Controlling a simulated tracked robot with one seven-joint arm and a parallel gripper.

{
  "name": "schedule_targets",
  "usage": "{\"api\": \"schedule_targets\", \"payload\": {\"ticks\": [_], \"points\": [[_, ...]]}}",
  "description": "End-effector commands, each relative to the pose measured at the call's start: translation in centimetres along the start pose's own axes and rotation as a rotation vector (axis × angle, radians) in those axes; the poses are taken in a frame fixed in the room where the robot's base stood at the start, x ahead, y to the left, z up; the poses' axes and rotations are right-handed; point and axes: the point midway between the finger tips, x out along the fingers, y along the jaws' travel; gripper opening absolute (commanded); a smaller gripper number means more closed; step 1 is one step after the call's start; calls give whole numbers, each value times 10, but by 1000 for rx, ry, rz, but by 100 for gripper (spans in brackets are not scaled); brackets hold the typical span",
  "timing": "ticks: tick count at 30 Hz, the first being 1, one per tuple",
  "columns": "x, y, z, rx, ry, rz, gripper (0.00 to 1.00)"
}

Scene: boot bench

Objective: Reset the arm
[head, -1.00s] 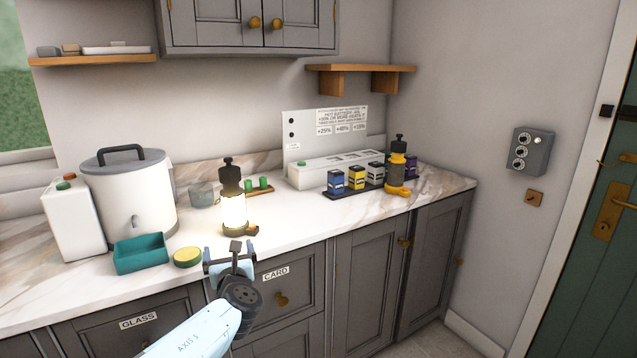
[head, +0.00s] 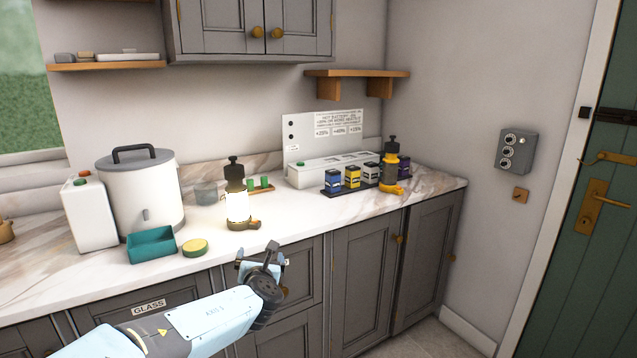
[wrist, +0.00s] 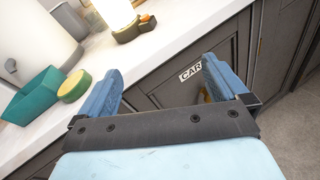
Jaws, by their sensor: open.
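My gripper (head: 258,256) is in front of the drawer below the counter's front edge in the head view. In the wrist view its two blue fingers (wrist: 160,92) are spread apart with nothing between them. The drawer front with its "CARD" label (wrist: 190,72) shows beyond the fingers. A lit lantern (head: 237,207) with a black top stands upright on the counter, beyond the gripper and apart from it. My arm reaches in from the bottom of the head view and partly covers the drawers.
A teal tray (head: 152,246) and a round yellow-green tin (head: 195,248) sit near the counter's front edge. A white urn (head: 140,195) stands behind. A yellow lantern (head: 391,170) stands by several battery boxes (head: 352,176) at right. The floor at right is clear.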

Motion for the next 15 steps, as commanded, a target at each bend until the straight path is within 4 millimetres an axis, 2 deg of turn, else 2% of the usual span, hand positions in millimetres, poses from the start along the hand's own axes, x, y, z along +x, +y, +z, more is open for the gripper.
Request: {"api": "schedule_targets", "payload": {"ticks": [8, 12, 15], "points": [[14, -84, -8, 309, 122, -229, 100], [13, -126, -14, 502, 182, -363, 100], [9, -150, -16, 637, 218, -452, 100]]}}
